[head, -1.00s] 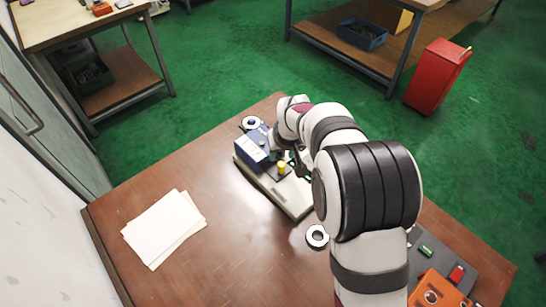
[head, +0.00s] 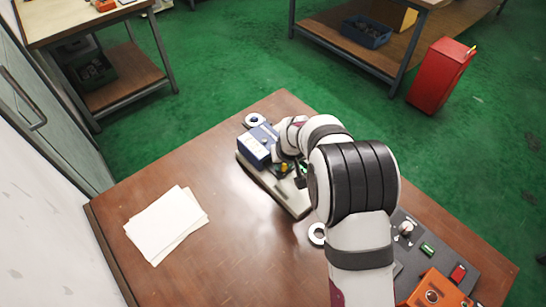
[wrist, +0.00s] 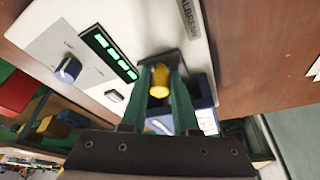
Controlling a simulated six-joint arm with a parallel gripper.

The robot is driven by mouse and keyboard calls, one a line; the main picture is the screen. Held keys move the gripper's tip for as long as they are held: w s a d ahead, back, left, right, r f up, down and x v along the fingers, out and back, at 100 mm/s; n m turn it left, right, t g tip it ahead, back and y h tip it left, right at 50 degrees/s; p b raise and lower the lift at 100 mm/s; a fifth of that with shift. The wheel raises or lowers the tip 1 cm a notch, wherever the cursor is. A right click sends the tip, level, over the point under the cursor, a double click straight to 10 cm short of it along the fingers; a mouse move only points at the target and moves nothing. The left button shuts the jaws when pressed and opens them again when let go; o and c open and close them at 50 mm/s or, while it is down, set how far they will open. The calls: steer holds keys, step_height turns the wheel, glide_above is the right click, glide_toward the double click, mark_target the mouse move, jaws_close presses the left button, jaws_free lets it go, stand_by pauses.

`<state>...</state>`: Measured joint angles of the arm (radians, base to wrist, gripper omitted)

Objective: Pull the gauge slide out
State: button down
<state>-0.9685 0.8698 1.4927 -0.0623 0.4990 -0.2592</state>
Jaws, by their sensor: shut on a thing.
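The gauge is a pale flat unit (head: 290,203) on the wooden table, with a blue block (head: 254,148) at its left end. In the wrist view its pale panel (wrist: 55,50) carries a lit green display (wrist: 110,52) and a dark blue dial (wrist: 68,69). A yellow knob (head: 283,169) stands up from the gauge beside the blue block. The knob also shows in the wrist view (wrist: 160,86), between my two green fingers. My gripper (wrist: 163,80) is shut on this knob. My arm hides the right part of the gauge in the head view.
One bearing ring (head: 255,120) lies behind the blue block, and another (head: 317,233) lies in front of the gauge, partly behind my arm. White papers (head: 165,224) lie at left. A grey panel (head: 432,243) and an orange box (head: 437,290) stand at right. The front middle is clear.

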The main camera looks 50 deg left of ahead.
steer(key=shift+d, duration=5.6)
steer(key=shift+w+d, duration=0.1)
steer(key=shift+d, duration=0.15)
steer(key=c, duration=0.8)
jaws_free()
steer(key=shift+c, duration=0.2)
steer(key=shift+a+r, duration=0.1)
step_height(320, 180, up, 7)
